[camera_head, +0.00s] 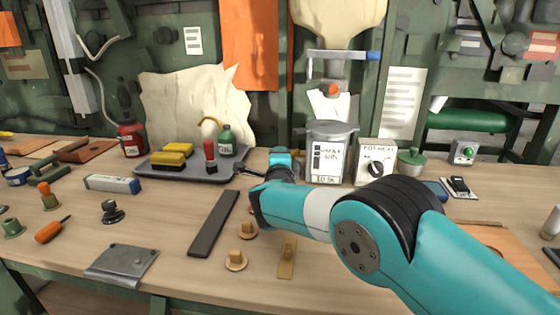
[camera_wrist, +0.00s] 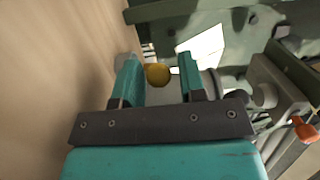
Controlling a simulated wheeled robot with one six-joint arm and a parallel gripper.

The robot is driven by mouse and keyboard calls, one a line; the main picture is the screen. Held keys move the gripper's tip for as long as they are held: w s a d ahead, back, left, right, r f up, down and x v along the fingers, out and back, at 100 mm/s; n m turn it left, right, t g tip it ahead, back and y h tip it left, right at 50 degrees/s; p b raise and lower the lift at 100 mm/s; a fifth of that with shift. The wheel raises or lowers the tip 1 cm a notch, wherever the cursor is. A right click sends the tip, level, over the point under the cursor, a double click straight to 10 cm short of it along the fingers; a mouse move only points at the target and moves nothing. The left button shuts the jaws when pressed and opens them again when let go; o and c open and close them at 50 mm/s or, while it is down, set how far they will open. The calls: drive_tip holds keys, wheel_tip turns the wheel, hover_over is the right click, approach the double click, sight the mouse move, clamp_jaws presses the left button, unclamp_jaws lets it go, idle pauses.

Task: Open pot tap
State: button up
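The pot (camera_head: 333,134) is a grey lidded vessel behind a white label panel (camera_head: 326,162) at the back of the bench. My gripper (camera_wrist: 158,60) shows in the wrist view with its two teal fingers apart. A round yellow brass-like knob (camera_wrist: 158,75) shows between the fingers, close to the left one with a gap on the right. It may be the tap's handle; I cannot tell whether a finger touches it. In the head view my arm reaches to just left of the pot and hides the tap and the fingertips.
A white heat box (camera_head: 376,162) with a black dial stands right of the pot. A grey tray (camera_head: 190,174) with yellow blocks and bottles lies to the left. A dark bar (camera_head: 214,224) and small brass-coloured pieces (camera_head: 236,261) lie in front.

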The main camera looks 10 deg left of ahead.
drive_tip(key=shift+o, duration=0.5)
drive_tip(key=v, duration=1.1)
drive_tip(key=shift+s, duration=0.1)
drive_tip(key=shift+s+d, duration=0.15)
drive_tip(key=shift+s, duration=0.3)
drive_tip(key=shift+w, duration=0.1)
